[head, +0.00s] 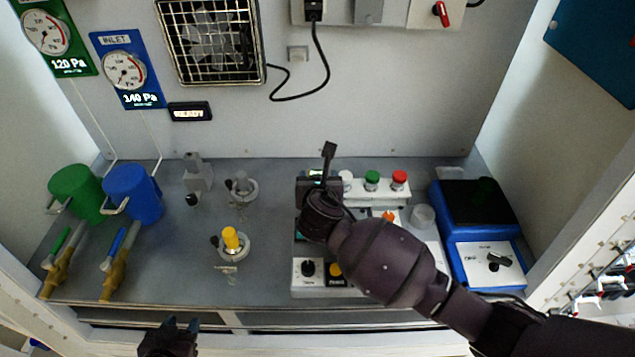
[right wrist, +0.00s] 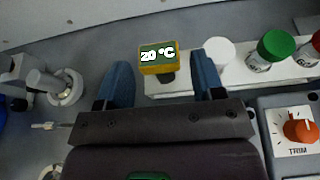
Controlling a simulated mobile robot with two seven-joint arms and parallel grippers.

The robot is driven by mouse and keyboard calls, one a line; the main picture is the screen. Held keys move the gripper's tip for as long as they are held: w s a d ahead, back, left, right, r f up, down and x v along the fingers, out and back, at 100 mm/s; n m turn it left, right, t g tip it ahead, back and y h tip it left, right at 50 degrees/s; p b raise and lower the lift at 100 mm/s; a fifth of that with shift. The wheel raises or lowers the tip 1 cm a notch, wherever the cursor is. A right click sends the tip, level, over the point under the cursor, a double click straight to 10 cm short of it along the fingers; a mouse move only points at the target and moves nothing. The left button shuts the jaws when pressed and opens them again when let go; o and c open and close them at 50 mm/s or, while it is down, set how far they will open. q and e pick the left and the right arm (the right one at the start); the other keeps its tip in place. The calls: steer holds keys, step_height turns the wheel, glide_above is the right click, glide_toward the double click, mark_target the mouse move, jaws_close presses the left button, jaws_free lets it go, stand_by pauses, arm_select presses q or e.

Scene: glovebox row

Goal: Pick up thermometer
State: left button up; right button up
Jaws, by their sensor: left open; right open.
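The thermometer, a small yellow-and-green block with a white "20 °C" reading (right wrist: 158,57), shows in the right wrist view at the left end of a white strip. It appears between the tips of my right gripper's two blue fingers (right wrist: 162,74), which are apart, with a gap on each side. I cannot tell how far above or in front of it the fingers are. In the head view my right gripper (head: 318,186) is over the back left of the panel and hides most of the thermometer. My left gripper (head: 168,338) is empty at the bottom edge, outside the bench front.
A control panel with an orange knob (right wrist: 299,129) lies in front. A blue device (head: 478,235) stands right; green and blue cups (head: 132,193) and valves stand left. A yellow-topped fitting (head: 231,240) stands mid-bench.

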mark_target(318, 173)
steer(key=shift+x, duration=2.4)
steer(key=shift+a+f, duration=0.1)
steer(key=c, duration=0.7)
